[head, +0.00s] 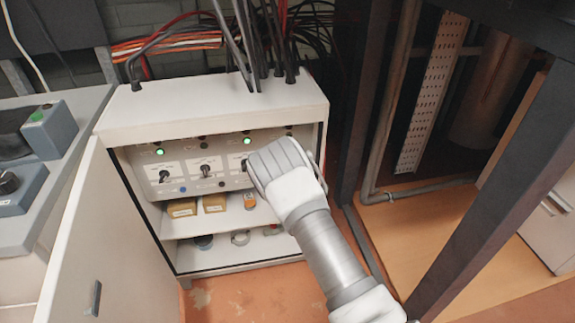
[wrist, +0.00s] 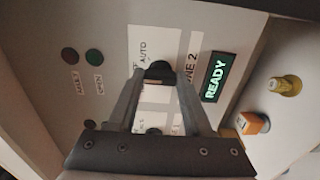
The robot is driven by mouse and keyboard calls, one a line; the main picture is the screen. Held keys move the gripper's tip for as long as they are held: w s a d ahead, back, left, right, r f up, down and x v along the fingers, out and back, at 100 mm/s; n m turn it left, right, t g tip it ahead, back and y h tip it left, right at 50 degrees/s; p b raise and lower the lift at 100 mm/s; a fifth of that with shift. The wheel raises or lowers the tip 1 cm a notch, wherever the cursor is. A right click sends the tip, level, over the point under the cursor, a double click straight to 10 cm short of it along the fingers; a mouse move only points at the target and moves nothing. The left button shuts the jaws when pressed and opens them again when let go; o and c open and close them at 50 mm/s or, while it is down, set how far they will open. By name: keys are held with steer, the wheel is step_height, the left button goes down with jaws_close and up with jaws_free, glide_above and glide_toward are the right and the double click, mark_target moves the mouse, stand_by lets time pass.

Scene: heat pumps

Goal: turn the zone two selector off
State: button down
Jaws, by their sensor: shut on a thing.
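The zone two selector (wrist: 158,70) is a dark knob in the wrist view, beside a white label reading "ZONE 2" and "AUTO". My gripper (wrist: 157,80) is shut on it, one finger on each side. The fingers hide part of the knob, and I cannot tell which position it points to. A lit display reading "READY" (wrist: 215,77) sits beside the label. In the head view my gripper covers the right part of the control panel (head: 225,178), and the selector is hidden behind it.
The panel is inside an open white cabinet (head: 215,100), its door (head: 95,240) swung out left. Shelves below hold small boxes (head: 182,208). A dark metal post (head: 358,100) stands close on the right.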

steer(key=shift+c, duration=1.6)
jaws_free()
steer(key=p+v, duration=0.4)
steer(key=v, duration=1.3)
steer(key=shift+s, duration=0.2)
steer(key=shift+r, duration=0.15)
